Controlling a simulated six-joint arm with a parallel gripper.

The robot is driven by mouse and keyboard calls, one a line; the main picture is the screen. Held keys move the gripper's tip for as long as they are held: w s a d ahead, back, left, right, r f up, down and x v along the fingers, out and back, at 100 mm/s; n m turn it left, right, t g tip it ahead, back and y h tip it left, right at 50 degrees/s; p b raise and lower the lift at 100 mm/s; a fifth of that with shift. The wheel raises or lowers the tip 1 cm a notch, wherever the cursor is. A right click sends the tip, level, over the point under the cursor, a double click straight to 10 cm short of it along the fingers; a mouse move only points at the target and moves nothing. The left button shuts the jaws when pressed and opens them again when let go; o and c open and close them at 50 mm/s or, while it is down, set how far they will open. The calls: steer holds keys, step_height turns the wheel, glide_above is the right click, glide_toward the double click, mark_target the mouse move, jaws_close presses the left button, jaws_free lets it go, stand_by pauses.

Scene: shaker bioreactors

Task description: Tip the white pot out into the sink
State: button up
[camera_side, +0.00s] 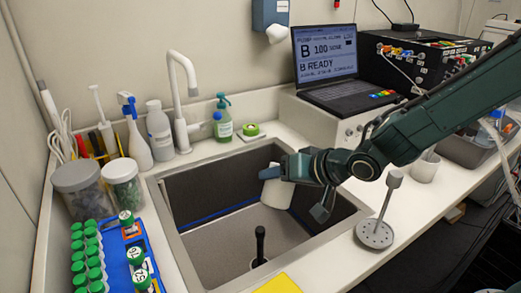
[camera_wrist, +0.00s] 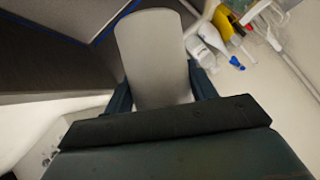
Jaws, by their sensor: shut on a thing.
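The white pot (camera_side: 277,194) hangs over the sink (camera_side: 160,190), inside its rim as seen in the side view. My gripper (camera_side: 288,170) is shut on it from the right. The pot looks tilted in the side view; its mouth and contents cannot be made out. In the wrist view the pale pot (camera_wrist: 152,50) fills the space between the two dark fingers of my gripper (camera_wrist: 163,90). The dark sink basin shows behind it at the left.
A white faucet (camera_side: 179,95) and a green soap bottle (camera_side: 223,122) stand behind the sink. A blue rack (camera_side: 121,262) of green-capped tubes and two jars (camera_side: 82,193) are at the left. A grey stand (camera_side: 374,234) is on the right counter. A laptop (camera_side: 327,60) is behind.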

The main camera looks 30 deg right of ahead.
steer(key=shift+s+a+f, duration=0.1)
steer(key=shift+a+f, duration=0.1)
steer(key=shift+a, duration=0.05)
steer(key=shift+f+n+t+h, duration=0.15)
steer(key=shift+n+t+h, duration=0.15)
steer(key=shift+n, duration=0.1)
steer(key=shift+f, duration=0.1)
steer(key=shift+h, duration=0.3)
steer(key=shift+d+f+n+t+h, duration=0.1)
steer(key=shift+f+n+t+h, duration=0.25)
steer(key=shift+n+t, duration=0.2)
steer(key=shift+n+h, duration=0.25)
steer(key=shift+d+f+t, duration=0.1)
steer(key=shift+f+t, duration=0.05)
steer(key=shift+t, duration=0.1)
stand_by(0.3)
steer(key=shift+f+n+h, duration=0.15)
steer(key=shift+n+h, duration=0.15)
steer(key=shift+n, duration=0.2)
